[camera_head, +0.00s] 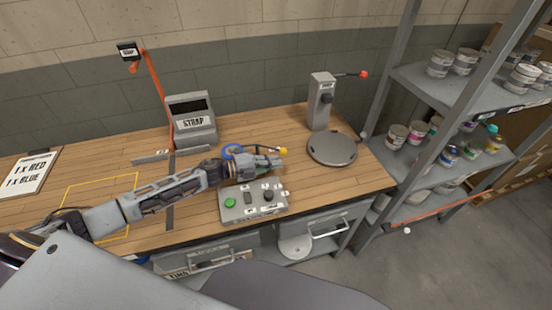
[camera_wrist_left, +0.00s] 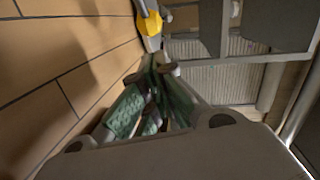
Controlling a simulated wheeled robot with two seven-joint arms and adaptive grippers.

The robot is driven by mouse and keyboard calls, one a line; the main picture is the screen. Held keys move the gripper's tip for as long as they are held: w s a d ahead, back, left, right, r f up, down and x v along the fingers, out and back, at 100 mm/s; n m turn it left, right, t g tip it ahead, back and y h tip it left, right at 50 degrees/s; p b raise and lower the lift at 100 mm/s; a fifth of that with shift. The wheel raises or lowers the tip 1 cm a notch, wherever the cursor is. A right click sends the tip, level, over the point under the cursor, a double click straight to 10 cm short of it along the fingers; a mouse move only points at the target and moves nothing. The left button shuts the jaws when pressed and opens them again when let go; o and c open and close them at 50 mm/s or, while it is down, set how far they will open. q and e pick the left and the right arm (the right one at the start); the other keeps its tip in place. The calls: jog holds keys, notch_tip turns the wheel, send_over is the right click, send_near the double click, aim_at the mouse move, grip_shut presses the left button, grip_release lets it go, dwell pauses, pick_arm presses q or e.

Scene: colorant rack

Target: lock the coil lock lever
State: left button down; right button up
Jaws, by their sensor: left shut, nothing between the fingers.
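A lever with a yellow knob (camera_head: 283,150) sticks out just past the fingertips of my left gripper (camera_head: 277,162); I take it for the coil lock lever. The yellow knob (camera_wrist_left: 149,25) also shows in the left wrist view, just beyond the fingertips (camera_wrist_left: 155,65). The gripper's green-padded fingers are shut with nothing between them. The fingers are close to the knob; I cannot tell whether they touch it. A blue ring (camera_head: 232,150) shows behind the wrist, and the lever's base is mostly hidden by my arm. My right gripper is not in view.
A control box (camera_head: 238,213) with a green button stands just in front of the gripper. A round grey plate (camera_head: 331,149) and a grey stand (camera_head: 321,101) with a red-knobbed lever are to the right. The STRAP machine (camera_head: 192,118) is behind my arm. A can shelf (camera_head: 440,85) stands far right.

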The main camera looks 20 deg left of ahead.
pick_arm(q)
jog(key=shift+w+d+f, duration=0.1)
jog(key=shift+w+f, duration=0.1)
jog(key=shift+w, duration=0.9)
jog(key=shift+w, duration=0.1)
jog(key=shift+w+d, duration=0.4)
jog(key=shift+w, duration=0.25)
jog(key=shift+s, duration=0.15)
